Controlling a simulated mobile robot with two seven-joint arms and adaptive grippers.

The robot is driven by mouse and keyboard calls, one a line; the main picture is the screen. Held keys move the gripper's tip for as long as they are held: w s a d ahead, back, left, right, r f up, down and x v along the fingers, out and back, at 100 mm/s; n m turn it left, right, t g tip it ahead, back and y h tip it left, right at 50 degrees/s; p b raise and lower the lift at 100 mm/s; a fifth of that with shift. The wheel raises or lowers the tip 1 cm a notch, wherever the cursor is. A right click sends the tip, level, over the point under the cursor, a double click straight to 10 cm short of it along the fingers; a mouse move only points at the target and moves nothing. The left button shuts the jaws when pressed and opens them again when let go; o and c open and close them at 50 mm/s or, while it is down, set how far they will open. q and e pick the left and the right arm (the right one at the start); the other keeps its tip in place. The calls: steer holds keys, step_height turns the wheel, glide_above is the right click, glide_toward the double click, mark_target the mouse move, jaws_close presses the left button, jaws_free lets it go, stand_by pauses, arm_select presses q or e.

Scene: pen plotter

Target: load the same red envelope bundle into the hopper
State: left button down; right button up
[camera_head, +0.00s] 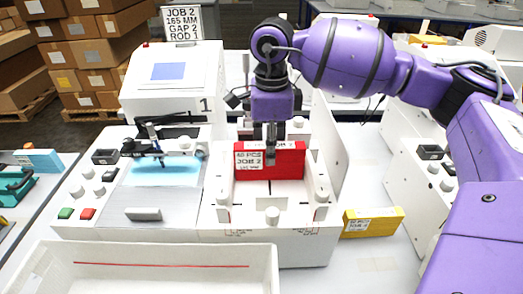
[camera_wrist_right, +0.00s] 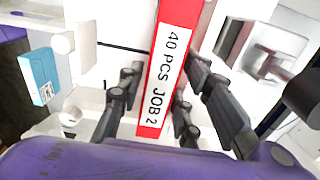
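The red envelope bundle (camera_head: 285,168) stands upright inside the white hopper (camera_head: 245,212) of the machine in the head view. Its white label reads JOB 2. In the right wrist view the bundle (camera_wrist_right: 170,60) runs between the fingers, and its label reads 40 PCS JOB 2. My right gripper (camera_head: 272,155) points down at the bundle's top middle, one finger in front of its face. The wrist view shows the fingers (camera_wrist_right: 163,85) on both sides, with a light gap on one side, so they look open around it. My left gripper is not in view.
A yellow bundle (camera_head: 372,222) lies right of the hopper. The plotter bed (camera_head: 165,175) with its pen carriage is on the left. A white tray (camera_head: 145,270) is in front. A sign (camera_head: 183,22) reads JOB 2, 165 MM, GAP 2, ROD 1. A blue-white box (camera_head: 42,161) sits far left.

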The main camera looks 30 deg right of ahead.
step_height(320, 180, up, 8)
steer(key=shift+f, duration=0.15)
